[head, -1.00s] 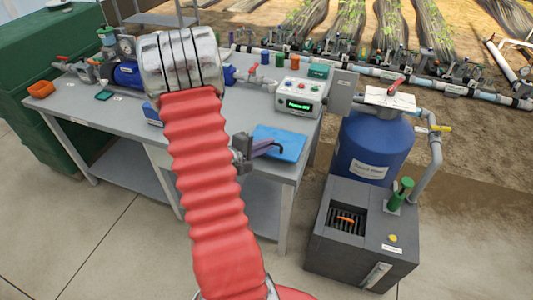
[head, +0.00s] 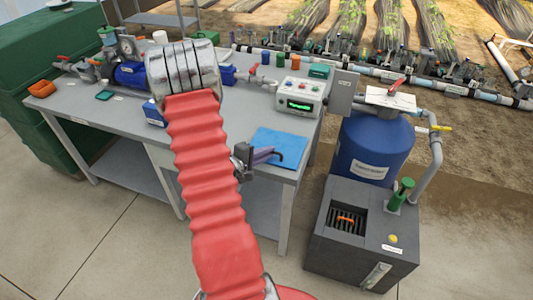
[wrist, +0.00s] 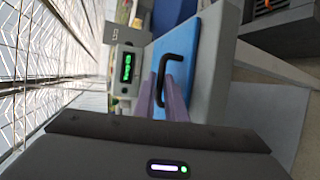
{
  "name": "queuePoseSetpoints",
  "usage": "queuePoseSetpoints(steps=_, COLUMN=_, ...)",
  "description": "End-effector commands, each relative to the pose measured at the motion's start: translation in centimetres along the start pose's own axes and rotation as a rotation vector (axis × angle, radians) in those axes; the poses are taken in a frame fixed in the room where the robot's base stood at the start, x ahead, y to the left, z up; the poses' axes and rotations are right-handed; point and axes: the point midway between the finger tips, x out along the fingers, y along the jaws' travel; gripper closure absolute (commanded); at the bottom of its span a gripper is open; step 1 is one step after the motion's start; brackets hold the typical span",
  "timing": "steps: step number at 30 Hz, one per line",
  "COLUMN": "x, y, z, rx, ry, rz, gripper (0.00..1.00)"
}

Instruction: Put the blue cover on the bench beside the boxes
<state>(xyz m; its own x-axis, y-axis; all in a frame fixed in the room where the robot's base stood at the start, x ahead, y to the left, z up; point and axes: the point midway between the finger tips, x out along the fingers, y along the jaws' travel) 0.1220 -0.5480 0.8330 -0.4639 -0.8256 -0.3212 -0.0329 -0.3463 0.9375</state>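The blue cover (head: 285,141) lies flat on the right end of the grey bench (head: 110,118), near its front edge. In the wrist view the cover (wrist: 202,70) has a black U-shaped handle (wrist: 161,75). My gripper (head: 280,155) is low over the cover. Its two purple fingers (wrist: 157,92) are apart, with the handle's bar between them; a gap seems to show around the bar. A white control box (head: 298,97) with a lit green display stands just behind the cover. A small blue box (head: 153,115) sits farther left, partly behind my arm.
A grey box (head: 342,92) stands at the bench's right end. Right of the bench are a blue tank (head: 370,142) and a dark cabinet (head: 335,258) with an open recess showing a grate and an orange part. Pumps and fittings fill the bench's back left.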

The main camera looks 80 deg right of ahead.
Motion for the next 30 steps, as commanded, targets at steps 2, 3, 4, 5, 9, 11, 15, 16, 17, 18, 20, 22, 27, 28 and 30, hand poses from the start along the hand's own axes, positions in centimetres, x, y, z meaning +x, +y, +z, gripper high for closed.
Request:
queuePoseSetpoints(steps=2, x=0.0, y=0.0, z=0.0, rx=0.0, ry=0.0, rz=0.001, gripper=0.84)
queuePoseSetpoints(steps=3, x=0.0, y=0.0, z=0.0, rx=0.0, ry=0.0, rz=0.001, gripper=0.81)
queuePoseSetpoints(steps=4, x=0.0, y=0.0, z=0.0, rx=0.0, ry=0.0, rz=0.001, gripper=0.79)
queuePoseSetpoints(steps=5, x=0.0, y=0.0, z=0.0, rx=0.0, ry=0.0, rz=0.001, gripper=0.77)
queuePoseSetpoints(steps=9, x=0.0, y=0.1, z=0.0, rx=0.0, ry=0.0, rz=0.001, gripper=0.72)
queuePoseSetpoints(steps=11, x=0.0, y=0.1, z=0.0, rx=0.0, ry=0.0, rz=0.001, gripper=0.72)
queuePoseSetpoints(steps=15, x=-0.1, y=0.1, z=0.0, rx=0.0, ry=0.0, rz=0.001, gripper=0.72)
queuePoseSetpoints(steps=16, x=-0.2, y=0.1, z=0.0, rx=0.0, ry=0.0, rz=0.001, gripper=0.72)
queuePoseSetpoints(steps=17, x=-0.3, y=0.1, z=0.0, rx=0.0, ry=0.001, rz=0.002, gripper=0.72)
queuePoseSetpoints(steps=18, x=-0.5, y=0.1, z=-0.1, rx=0.0, ry=0.001, rz=0.002, gripper=0.72)
queuePoseSetpoints(steps=20, x=-0.9, y=0.1, z=-0.1, rx=0.0, ry=0.002, rz=0.002, gripper=0.72)
queuePoseSetpoints(steps=22, x=-1.6, y=0.1, z=-0.1, rx=0.001, ry=0.002, rz=0.003, gripper=0.72)
queuePoseSetpoints(steps=27, x=-3.9, y=0.1, z=-0.2, rx=0.0, ry=0.004, rz=0.003, gripper=0.72)
queuePoseSetpoints(steps=28, x=-4.4, y=0.1, z=-0.1, rx=0.001, ry=0.003, rz=0.002, gripper=0.72)
queuePoseSetpoints(steps=30, x=-5.4, y=0.1, z=-0.1, rx=0.0, ry=0.004, rz=0.002, gripper=0.72)
